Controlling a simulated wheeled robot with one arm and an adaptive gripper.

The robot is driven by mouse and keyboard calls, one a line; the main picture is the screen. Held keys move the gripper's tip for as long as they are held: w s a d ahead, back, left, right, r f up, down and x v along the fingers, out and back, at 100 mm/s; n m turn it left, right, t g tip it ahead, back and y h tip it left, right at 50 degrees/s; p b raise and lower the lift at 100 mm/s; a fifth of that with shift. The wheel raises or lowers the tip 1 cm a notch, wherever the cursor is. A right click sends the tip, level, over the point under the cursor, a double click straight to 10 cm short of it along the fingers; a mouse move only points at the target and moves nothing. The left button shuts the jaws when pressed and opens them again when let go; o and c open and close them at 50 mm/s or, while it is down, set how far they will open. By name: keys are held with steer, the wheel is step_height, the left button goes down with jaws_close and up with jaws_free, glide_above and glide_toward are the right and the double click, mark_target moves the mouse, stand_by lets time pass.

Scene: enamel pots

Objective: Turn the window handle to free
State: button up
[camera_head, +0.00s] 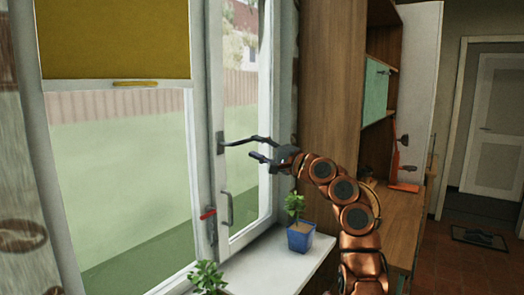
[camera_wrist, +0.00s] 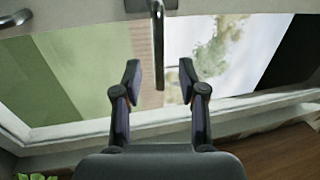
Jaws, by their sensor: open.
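The window handle (camera_head: 232,141) is a dark grey lever on the frame of the right window sash (camera_head: 236,180). It points sideways to the right, towards my gripper (camera_head: 258,149). In the wrist view the handle (camera_wrist: 158,50) comes down from its mount at the top edge, and its free end lies in the gap between the fingertips of my gripper (camera_wrist: 160,75). The fingers are open, one on each side, with visible space between each finger and the lever. I cannot tell how deep the lever sits between them. The sash looks shut.
Below is a second grey handle (camera_head: 228,208), with a red-gripped one (camera_head: 208,214) beside it. A plant in a blue pot (camera_head: 300,236) stands on the sill (camera_head: 272,268), another plant (camera_head: 208,277) at front left. A wooden cabinet (camera_head: 328,90) stands right of the window.

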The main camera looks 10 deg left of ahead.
steer(key=shift+s+d+f, duration=0.15)
steer(key=shift+s+d, duration=0.15)
steer(key=shift+d, duration=0.25)
steer(key=shift+w, duration=0.1)
steer(key=w+d+m+t+h, duration=0.2)
steer(key=w+d+h, duration=0.2)
steer(key=w+d, duration=0.15)
steer(key=s+d+f+g+h, duration=0.1)
steer(key=d+f+h, duration=0.2)
steer(key=d+h, duration=0.1)
steer(key=s+d+f+n+g+h, duration=0.2)
steer(key=s+d+f, duration=0.7)
steer(key=s, duration=1.1)
steer(key=s+d+f+n+g+h, duration=0.2)
steer(key=s+d+f+g+h, duration=0.3)
steer(key=s, duration=1.5)
steer(key=s+d+f+n+g+h, duration=0.2)
steer(key=s+d+f, duration=1.1)
steer(key=s, duration=0.7)
step_height(320, 180, down, 3)
steer(key=shift+s+d+f+g+h, duration=0.2)
steer(key=shift+s+g+h, duration=0.2)
steer(key=shift+g+h, duration=0.4)
